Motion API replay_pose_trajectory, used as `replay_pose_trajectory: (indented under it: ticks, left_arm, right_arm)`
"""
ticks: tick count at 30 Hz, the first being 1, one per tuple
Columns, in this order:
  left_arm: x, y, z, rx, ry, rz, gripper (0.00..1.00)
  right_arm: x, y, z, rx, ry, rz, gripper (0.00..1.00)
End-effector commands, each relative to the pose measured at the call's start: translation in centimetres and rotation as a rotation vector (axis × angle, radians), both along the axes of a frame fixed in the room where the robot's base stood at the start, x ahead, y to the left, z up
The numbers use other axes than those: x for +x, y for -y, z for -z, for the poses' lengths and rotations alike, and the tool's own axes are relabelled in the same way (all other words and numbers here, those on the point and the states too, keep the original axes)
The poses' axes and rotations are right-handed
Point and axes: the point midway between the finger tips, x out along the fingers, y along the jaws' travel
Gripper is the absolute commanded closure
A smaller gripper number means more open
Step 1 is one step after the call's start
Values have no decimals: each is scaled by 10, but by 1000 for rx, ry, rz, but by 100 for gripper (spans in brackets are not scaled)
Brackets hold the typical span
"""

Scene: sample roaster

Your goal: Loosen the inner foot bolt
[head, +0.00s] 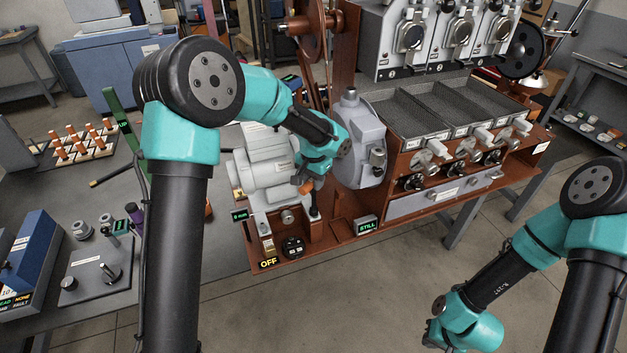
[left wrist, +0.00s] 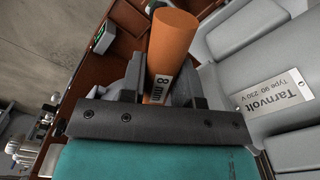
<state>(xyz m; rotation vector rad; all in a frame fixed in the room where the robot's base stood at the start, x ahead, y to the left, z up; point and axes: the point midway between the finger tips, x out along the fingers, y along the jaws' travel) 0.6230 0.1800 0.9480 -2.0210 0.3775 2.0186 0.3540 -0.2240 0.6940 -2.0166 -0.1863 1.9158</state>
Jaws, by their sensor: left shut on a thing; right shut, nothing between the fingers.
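My left gripper (head: 313,177) is shut on the orange handle (head: 306,187) of a tool beside the grey motor (head: 262,172). In the left wrist view the handle (left wrist: 172,45) is marked "8 mm" and stands between the fingers (left wrist: 165,92). A dark upright piece (head: 314,206) shows below the gripper at the motor's foot. I cannot tell whether the tool touches a bolt. The inner foot bolt cannot be made out. My right arm's wrist (head: 470,328) is at the bottom right, with its fingers out of sight.
The grey drum housing (head: 358,140) stands close right of the left gripper. A small display (head: 367,225) reads "STILL", and a label (head: 268,262) reads "OFF". Cooling trays (head: 400,107) lie further right. The bench at left holds a peg board (head: 85,150) and a blue box (head: 30,252).

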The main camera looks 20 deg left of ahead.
Motion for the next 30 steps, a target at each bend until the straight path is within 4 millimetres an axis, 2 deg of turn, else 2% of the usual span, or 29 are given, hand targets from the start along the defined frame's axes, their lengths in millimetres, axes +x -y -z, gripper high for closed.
replay_pose_trajectory:
  ticks: [30]
  left_arm:
    - [0, 1, 0, 0, 1, -805, 100]
  right_arm:
    - [0, 0, 0, 0, 0, 0, 100]
